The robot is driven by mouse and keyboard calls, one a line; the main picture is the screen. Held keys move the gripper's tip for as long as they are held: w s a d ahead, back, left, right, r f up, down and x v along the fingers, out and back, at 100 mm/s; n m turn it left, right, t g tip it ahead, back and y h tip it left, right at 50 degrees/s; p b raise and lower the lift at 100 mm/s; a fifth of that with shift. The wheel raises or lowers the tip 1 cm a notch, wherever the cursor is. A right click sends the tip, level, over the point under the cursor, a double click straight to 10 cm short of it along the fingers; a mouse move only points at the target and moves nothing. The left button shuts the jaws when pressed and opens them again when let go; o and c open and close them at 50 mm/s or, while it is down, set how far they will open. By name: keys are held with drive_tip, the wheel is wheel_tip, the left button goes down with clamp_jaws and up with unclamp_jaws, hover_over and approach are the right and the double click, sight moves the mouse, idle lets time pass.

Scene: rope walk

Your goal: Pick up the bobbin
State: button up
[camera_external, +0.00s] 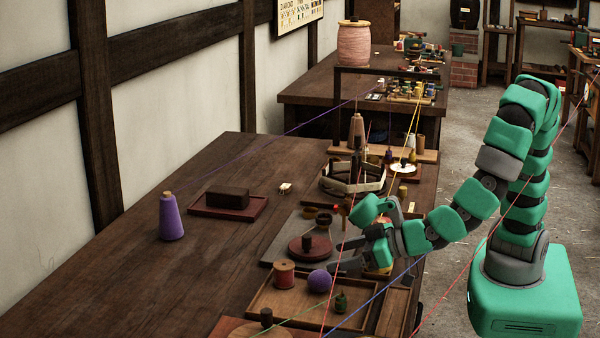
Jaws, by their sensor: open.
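A small bobbin-shaped spool (284,275) with reddish thread and pale wooden ends stands upright in a shallow wooden tray (262,302) at the near end of the table. A purple ball (319,281) and a small dark green piece (341,302) share the tray. A tall purple thread cone (171,219) stands on the bare tabletop at left. My gripper (337,257) is open, reaching from the right just above and behind the tray, close to the purple ball. It is apart from the reddish spool.
A round dark red disc (310,247) on a grey board lies behind the tray. A dark block sits on a reddish tray (229,204) at left. Thin coloured threads cross the space around my arm. The left tabletop (130,275) is mostly clear.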

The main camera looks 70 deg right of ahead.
drive_tip(key=b, duration=0.2)
approach(288, 265)
drive_tip(key=x, duration=0.3)
drive_tip(key=shift+w+a+f, duration=0.15)
drive_tip(key=shift+w+a, duration=0.05)
drive_tip(key=shift+a, duration=0.05)
drive_tip(key=shift+d+b+x, duration=0.2)
drive_tip(key=shift+b+x, duration=0.65)
drive_tip(key=shift+x, duration=0.45)
drive_tip(key=shift+d+b+x, duration=0.15)
drive_tip(key=shift+b+x, duration=0.65)
drive_tip(key=shift+x, duration=0.55)
drive_tip(key=c, duration=1.1)
